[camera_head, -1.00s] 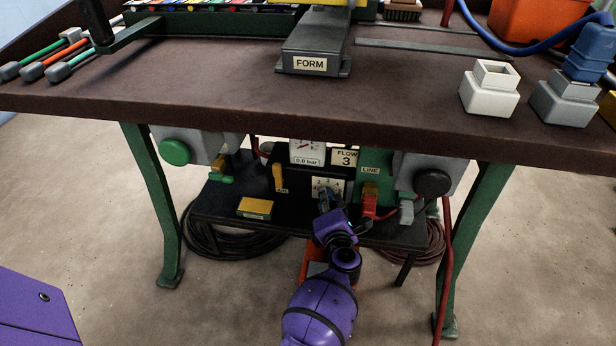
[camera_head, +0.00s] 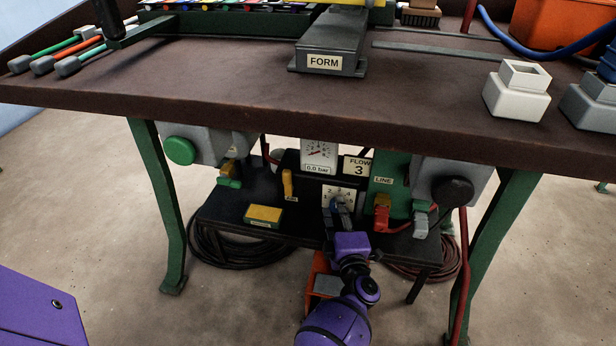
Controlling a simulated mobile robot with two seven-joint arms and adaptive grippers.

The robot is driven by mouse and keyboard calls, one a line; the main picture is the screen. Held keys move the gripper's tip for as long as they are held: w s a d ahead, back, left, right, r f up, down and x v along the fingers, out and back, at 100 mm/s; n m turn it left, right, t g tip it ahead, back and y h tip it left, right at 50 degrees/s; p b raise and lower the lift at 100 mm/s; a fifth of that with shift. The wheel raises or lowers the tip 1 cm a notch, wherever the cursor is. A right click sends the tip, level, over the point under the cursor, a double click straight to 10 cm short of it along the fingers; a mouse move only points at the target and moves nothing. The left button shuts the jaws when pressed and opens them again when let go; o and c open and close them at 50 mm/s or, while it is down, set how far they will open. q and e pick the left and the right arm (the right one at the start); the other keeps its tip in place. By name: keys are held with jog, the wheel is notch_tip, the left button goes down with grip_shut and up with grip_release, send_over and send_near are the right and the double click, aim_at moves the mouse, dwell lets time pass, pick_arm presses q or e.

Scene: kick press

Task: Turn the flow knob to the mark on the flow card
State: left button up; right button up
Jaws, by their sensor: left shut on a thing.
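The flow card (camera_head: 358,167) reads FLOW 3 and is under the table edge, right of the pressure gauge (camera_head: 319,153). The white dial plate (camera_head: 347,192) below it carries several numbers. A blue flow knob (camera_head: 334,202) sits on the plate, mostly hidden by my left gripper. My left gripper (camera_head: 339,212) reaches up from below and is shut on the knob. Which number the knob points at cannot be made out. My right gripper is not in view.
A yellow lever (camera_head: 287,184) is left of the dial, and a red valve handle (camera_head: 382,213) by the LINE label is close on the right. A yellow-topped block (camera_head: 264,215) lies on the low shelf. The tabletop (camera_head: 240,85) overhangs everything here.

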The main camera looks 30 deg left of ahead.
pick_arm(q)
jog(key=shift+w+a+r, duration=0.2)
jog(key=shift+r, duration=0.3)
jog(key=o, duration=1)
jog(key=shift+d, duration=0.15)
